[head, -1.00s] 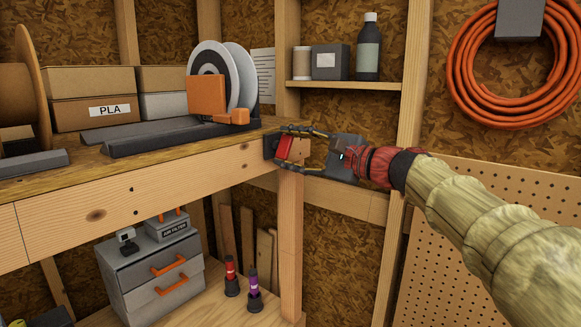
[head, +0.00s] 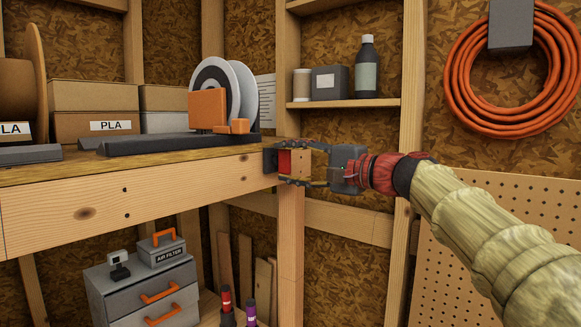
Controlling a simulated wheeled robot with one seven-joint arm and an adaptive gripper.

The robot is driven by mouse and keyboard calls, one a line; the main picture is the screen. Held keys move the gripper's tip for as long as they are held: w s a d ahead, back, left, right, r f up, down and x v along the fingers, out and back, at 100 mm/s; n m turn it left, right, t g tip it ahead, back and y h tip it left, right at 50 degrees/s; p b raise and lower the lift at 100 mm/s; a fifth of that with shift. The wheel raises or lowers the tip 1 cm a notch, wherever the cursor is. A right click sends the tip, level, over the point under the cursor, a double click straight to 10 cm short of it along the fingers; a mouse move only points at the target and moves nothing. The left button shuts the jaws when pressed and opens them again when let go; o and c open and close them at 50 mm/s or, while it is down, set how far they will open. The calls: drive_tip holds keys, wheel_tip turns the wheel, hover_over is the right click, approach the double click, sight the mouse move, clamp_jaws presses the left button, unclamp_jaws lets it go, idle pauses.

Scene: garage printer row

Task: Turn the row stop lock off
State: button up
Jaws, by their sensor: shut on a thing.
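The row stop lock shows as a red part (head: 284,162) on a dark mount (head: 270,160) at the right end of the workbench's front beam. My gripper (head: 285,164) reaches it from the right. One finger lies above the red part and one below, and the jaws are shut on it. The red part looks upright. The fingers and the wrist hide some of it, and I cannot read any mark on it.
The wooden workbench (head: 150,207) holds boxes and spools at left. A shelf (head: 345,103) with a bottle is above my gripper. An orange hose coil (head: 457,70) hangs at right. A grey drawer unit (head: 145,290) stands below.

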drive_tip(key=shift+f, duration=0.1)
drive_tip(key=o, duration=1.2)
drive_tip(key=shift+c, duration=0.2)
drive_tip(key=v, duration=1.2)
